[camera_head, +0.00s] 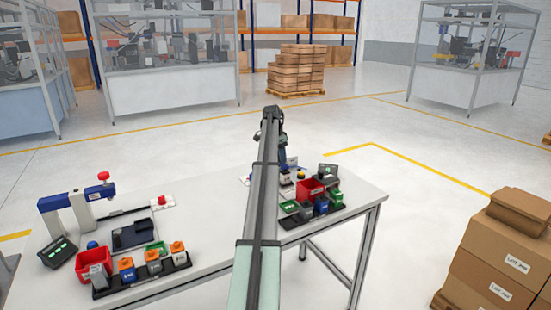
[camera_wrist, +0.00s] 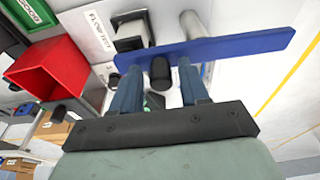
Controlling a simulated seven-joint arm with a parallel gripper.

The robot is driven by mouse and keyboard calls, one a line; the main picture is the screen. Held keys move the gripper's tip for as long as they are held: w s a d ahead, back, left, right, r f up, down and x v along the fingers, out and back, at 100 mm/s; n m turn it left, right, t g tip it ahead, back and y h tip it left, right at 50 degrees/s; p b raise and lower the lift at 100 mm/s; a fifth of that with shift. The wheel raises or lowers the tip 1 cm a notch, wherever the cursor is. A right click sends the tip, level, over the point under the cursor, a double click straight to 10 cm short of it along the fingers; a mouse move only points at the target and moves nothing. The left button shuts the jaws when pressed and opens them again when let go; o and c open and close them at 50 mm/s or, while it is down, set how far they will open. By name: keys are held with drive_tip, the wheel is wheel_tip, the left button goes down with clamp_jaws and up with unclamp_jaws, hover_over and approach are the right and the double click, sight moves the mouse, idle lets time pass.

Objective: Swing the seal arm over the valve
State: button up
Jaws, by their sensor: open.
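In the wrist view a flat blue bar (camera_wrist: 235,46), which looks like the seal arm, crosses just beyond my fingertips, with a grey post (camera_wrist: 193,22) by it. A short black peg (camera_wrist: 160,73) at the bar stands between my two fingers. My gripper (camera_wrist: 160,88) is open around the peg, with a gap on each side. A black and white part (camera_wrist: 131,32) beside a "FLOW TEST" label lies beyond the bar; I cannot tell whether it is the valve. In the head view my arm hides most of this station.
A red bin (camera_wrist: 45,75) is close on the left in the wrist view. It also shows in the head view (camera_head: 311,187), among small parts and a dark device (camera_head: 328,170). A blue press stand (camera_head: 75,205) and a second red bin (camera_head: 92,262) are on the table's left.

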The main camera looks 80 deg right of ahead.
drive_tip(key=shift+r, duration=3.65)
